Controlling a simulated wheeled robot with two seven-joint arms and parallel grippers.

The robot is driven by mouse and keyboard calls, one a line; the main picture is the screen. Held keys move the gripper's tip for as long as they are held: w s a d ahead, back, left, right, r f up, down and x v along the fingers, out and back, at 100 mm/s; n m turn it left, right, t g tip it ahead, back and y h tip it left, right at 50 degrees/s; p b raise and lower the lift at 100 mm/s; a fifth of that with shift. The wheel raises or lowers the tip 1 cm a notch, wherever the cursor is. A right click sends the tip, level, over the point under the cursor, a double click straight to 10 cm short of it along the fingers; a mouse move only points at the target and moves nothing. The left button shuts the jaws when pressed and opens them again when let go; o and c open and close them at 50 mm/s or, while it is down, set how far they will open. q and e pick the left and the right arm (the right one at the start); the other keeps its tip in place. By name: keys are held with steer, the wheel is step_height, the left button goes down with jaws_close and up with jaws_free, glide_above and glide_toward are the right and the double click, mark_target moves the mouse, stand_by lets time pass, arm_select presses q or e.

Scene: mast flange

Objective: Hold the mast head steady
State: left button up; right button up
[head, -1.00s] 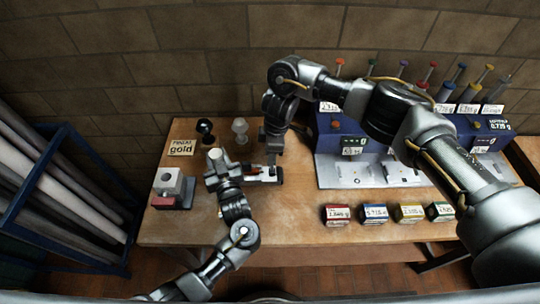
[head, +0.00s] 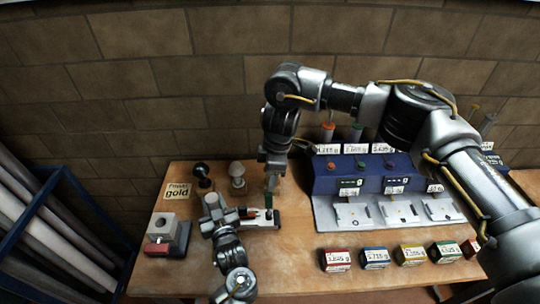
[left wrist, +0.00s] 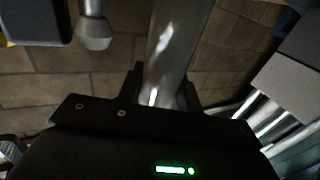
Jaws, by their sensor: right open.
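The mast head (left wrist: 172,45) shows in the left wrist view as a shiny silvery tube between the two dark fingers of my left gripper (left wrist: 162,92). The fingers look closed against its sides; its ends are hidden. In the head view my left gripper (head: 222,210) is at the left part of the bench, beside a white and black piece (head: 264,218) with a red spot near it.
A grey block on a red base (head: 161,240) stands at the left of the wooden bench (head: 290,262). Dark (head: 202,172) and pale (head: 237,172) knobs stand behind. A blue scale unit (head: 355,175) and several labelled boxes (head: 374,257) fill the right side.

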arm_select(q)
steer(key=o, duration=0.5)
